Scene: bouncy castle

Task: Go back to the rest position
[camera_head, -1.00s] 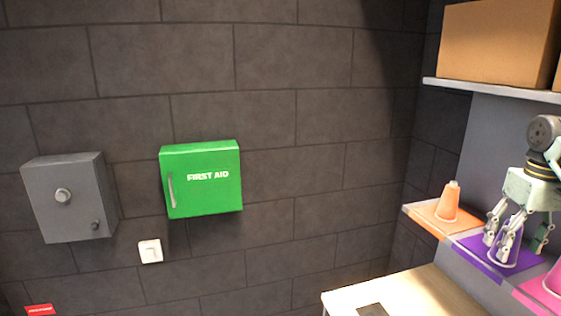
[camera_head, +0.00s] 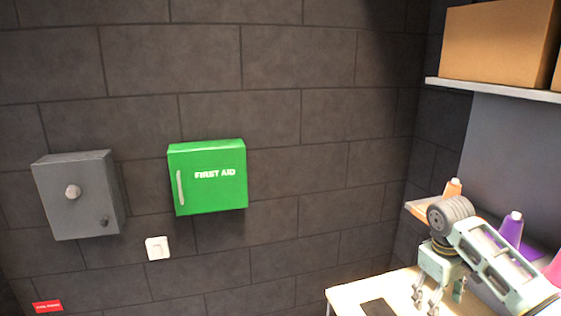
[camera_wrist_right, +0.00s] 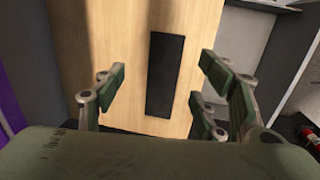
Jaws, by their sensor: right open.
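My right gripper (camera_head: 428,296) is at the lower right of the head view, above the pale wooden table (camera_head: 345,296). It points down and is open, with nothing between its fingers. In the right wrist view the fingers of my right gripper (camera_wrist_right: 158,85) are spread apart over the wooden top (camera_wrist_right: 210,40), with a dark rectangular inset (camera_wrist_right: 165,75) between them. My left gripper is not in view.
A shelf (camera_head: 490,89) with a cardboard box (camera_head: 495,42) is at the upper right. A green first aid box (camera_head: 210,180), a grey metal box (camera_head: 80,198) and a white switch (camera_head: 157,248) are on the dark block wall. A pink cone (camera_head: 553,268) is at the right edge.

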